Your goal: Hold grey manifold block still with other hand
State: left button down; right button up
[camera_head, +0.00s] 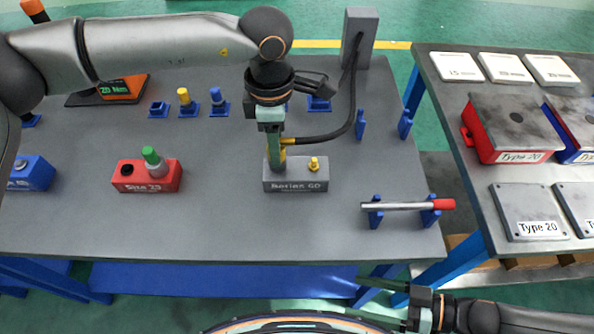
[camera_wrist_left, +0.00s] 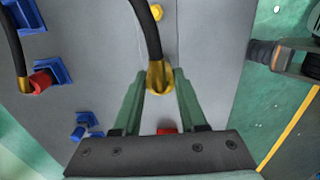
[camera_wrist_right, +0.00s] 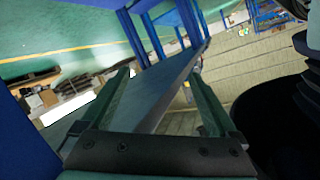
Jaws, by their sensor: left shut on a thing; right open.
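My left gripper (camera_head: 277,160) points down at the block's left end. It is shut on the brass end (camera_wrist_left: 160,78) of a black hose (camera_head: 335,133). I cannot tell whether that end is seated in the block. My right gripper (camera_head: 383,286) is open and empty, low beyond the bench's front edge and apart from the block. In the right wrist view its fingers (camera_wrist_right: 160,95) stand wide apart.
The hose runs from a grey post (camera_head: 360,38) at the back. A red block (camera_head: 147,176) with a green-topped part stands left. A red-handled torque wrench (camera_head: 405,205) rests on blue holders near the front right. A second table (camera_head: 480,225) stands right.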

jog(key=w+d+r+n+g+y, duration=0.1)
jog(key=d+r+n+g+y, duration=0.35)
jog(key=r+n, duration=0.75)
jog(key=w+d+r+n+g+y, duration=0.1)
jog(key=w+r+n+g, duration=0.1)
jog(key=r+n+g, duration=0.8)
jog(key=n+t+h, duration=0.9)
jog(key=n+t, duration=0.1)
jog(key=n, duration=1.3)
send_near(328, 171)
jog(key=shift+w+a+f+y, duration=0.15)
jog(key=shift+a+f, duration=0.05)
jog(key=shift+f, duration=0.35)
jog(key=shift+w+a+f+y, duration=0.1)
jog(key=shift+w+a+f, duration=0.1)
jog(key=shift+f, duration=0.3)
jog(key=shift+x, duration=4.45)
jog(key=shift+f, duration=0.1)
jog(key=shift+c, duration=0.2)
